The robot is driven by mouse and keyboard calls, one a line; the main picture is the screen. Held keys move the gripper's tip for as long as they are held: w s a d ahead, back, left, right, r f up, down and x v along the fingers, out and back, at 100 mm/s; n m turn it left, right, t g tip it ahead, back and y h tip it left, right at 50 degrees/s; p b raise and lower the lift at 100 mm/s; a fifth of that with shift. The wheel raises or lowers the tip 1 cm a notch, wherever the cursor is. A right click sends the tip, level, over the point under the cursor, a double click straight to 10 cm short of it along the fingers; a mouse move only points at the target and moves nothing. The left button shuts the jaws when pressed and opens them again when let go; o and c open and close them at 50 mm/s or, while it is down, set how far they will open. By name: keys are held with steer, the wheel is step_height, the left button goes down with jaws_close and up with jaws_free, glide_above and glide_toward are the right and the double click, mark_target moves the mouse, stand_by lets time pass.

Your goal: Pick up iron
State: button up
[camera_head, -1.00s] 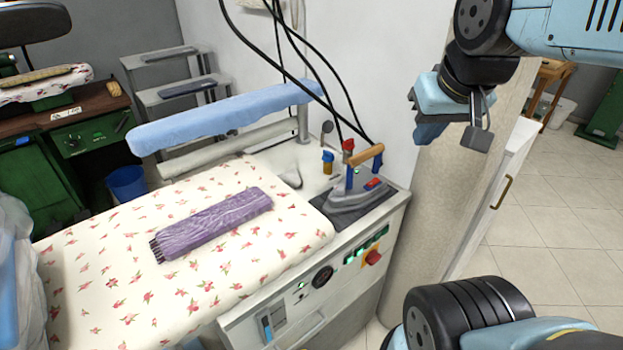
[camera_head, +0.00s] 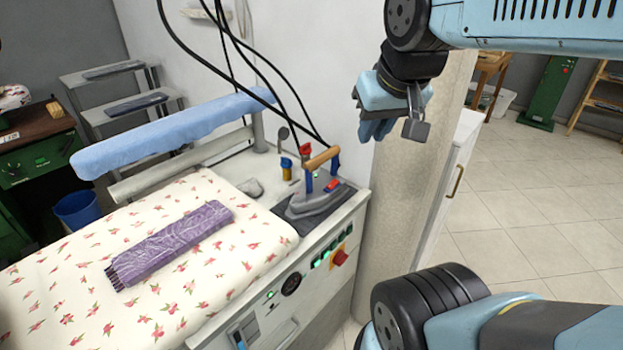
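The iron (camera_head: 312,201) stands on a dark rest pad at the right end of the ironing station. It has a grey body, a wooden handle (camera_head: 322,158) on top and blue and red parts beneath the handle. Dark cables hang down behind it. My gripper (camera_head: 378,130) is above and to the right of the iron, in front of the wall, clear of it and pointing downward.
The ironing board (camera_head: 240,262) has a floral cover with a folded purple scarf (camera_head: 170,243) on it. A blue padded sleeve arm (camera_head: 170,130) runs behind. A beige pillar (camera_head: 400,220) and white cabinet (camera_head: 440,190) stand right of the station.

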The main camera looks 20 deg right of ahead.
steer(key=o, duration=0.8)
steer(key=w+m+g, duration=0.1)
steer(key=w, duration=0.3)
steer(key=w+f+m+g, duration=0.1)
steer(key=w+m, duration=0.1)
steer(key=w, duration=0.2)
steer(key=w+a+m, duration=0.1)
steer(key=w+m, duration=0.1)
steer(key=w, duration=0.2)
steer(key=shift+f+g, duration=0.35)
steer(key=shift+g, duration=0.05)
steer(key=shift+c, duration=0.2)
steer(key=m+g, duration=0.3)
steer(key=m, duration=0.3)
glide_toward(318, 157)
step_height(318, 157, down, 13)
steer(key=shift+r, duration=0.1)
